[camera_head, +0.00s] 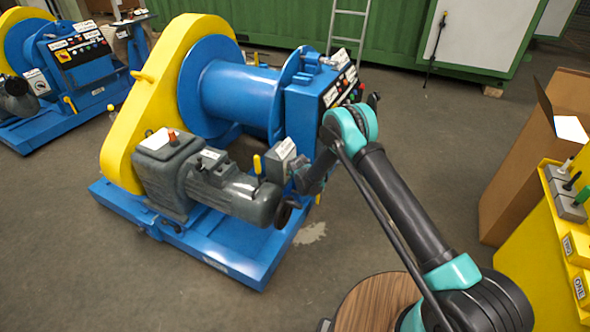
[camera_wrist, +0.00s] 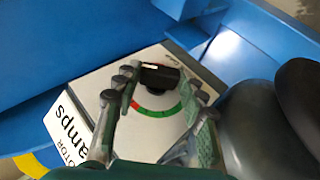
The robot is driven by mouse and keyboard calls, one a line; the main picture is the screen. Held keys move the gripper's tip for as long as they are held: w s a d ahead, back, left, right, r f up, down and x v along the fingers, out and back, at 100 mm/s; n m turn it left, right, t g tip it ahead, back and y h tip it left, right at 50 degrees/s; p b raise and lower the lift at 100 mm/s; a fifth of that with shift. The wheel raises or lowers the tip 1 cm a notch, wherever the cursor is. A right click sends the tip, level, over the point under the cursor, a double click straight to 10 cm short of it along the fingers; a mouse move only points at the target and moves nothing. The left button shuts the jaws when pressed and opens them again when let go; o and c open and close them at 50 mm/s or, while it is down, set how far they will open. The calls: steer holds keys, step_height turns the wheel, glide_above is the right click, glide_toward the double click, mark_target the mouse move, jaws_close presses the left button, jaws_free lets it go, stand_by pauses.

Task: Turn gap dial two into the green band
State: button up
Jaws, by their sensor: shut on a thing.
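In the wrist view a black dial knob (camera_wrist: 159,77) stands on a pale box face (camera_wrist: 90,90). A curved band, red at its left end and green (camera_wrist: 160,112) along the rest, runs below the knob. A white mark shows on the knob's upper edge. My gripper (camera_wrist: 160,84) has its fingers on either side of the knob and is shut on it. The printing on the face seems to read "MOTOR amps"; no "gap" label is legible. In the head view my gripper (camera_head: 308,178) is beside a small grey box (camera_head: 283,153) on the blue winch machine; the knob is hidden there.
The machine has a blue drum (camera_head: 235,95), a yellow guard (camera_head: 150,100) and a grey motor (camera_head: 235,190) close to my gripper. A control panel (camera_head: 340,88) stands behind. A cardboard box (camera_head: 520,170) and yellow stand (camera_head: 545,245) are at right. Open floor lies between.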

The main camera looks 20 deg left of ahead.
steer(key=shift+s+f+n+t, duration=0.15)
steer(key=shift+f+n+t, duration=0.1)
steer(key=shift+t, duration=0.7)
steer(key=shift+s+f+n+t, duration=0.15)
steer(key=shift+n+t, duration=0.1)
steer(key=shift+t, duration=0.7)
steer(key=o, duration=1.2)
steer(key=shift+c, duration=0.2)
steer(key=v, duration=0.7)
steer(key=shift+s, duration=0.25)
steer(key=shift+d, duration=0.1)
